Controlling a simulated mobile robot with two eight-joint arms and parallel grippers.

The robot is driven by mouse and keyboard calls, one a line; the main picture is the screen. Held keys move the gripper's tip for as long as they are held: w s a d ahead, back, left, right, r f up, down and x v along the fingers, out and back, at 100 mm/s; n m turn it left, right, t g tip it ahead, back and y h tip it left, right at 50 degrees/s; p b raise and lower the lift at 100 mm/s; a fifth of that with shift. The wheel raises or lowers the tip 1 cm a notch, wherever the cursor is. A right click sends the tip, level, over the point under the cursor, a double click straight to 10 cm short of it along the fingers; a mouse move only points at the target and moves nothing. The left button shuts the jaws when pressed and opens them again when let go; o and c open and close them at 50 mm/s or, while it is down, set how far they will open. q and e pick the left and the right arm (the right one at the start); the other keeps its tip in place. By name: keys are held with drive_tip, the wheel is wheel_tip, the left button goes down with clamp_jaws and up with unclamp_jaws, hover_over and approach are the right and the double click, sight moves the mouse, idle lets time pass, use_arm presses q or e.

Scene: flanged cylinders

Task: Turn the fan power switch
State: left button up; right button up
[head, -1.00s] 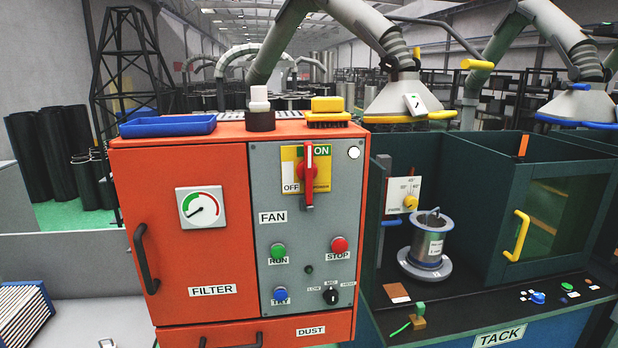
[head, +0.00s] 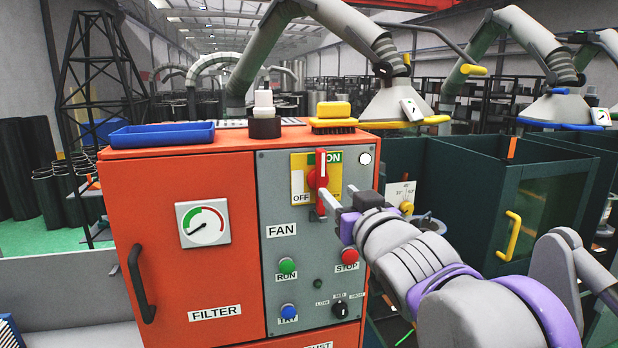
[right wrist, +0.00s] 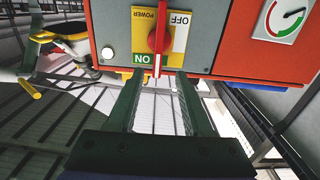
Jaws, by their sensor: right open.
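The fan power switch is a red rotary handle (head: 321,168) on a yellow plate (head: 298,162) marked ON at upper right and OFF at lower left. The handle stands upright, its upper end beside the ON label. In the right wrist view the handle (right wrist: 159,38) appears upside down, ahead of and in line with the gap between the open, empty fingers (right wrist: 157,75). I cannot tell whether they touch it. My left gripper is not in view.
The orange cabinet (head: 130,185) carries a grey panel (head: 275,205) with a green RUN button (head: 287,266), a red STOP button (head: 349,256) and a blue TRY button (head: 288,311). A blue tray (head: 162,135) and a brush (head: 334,115) sit on top. A dark booth (head: 455,190) stands at right.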

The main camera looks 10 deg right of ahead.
sight(323, 175)
drive_tip(key=w+p, duration=0.1)
drive_tip(key=w, duration=0.9)
drive_tip(key=shift+w+r, duration=0.1)
drive_tip(key=shift+w, duration=0.2)
clamp_jaws()
idle(1.0)
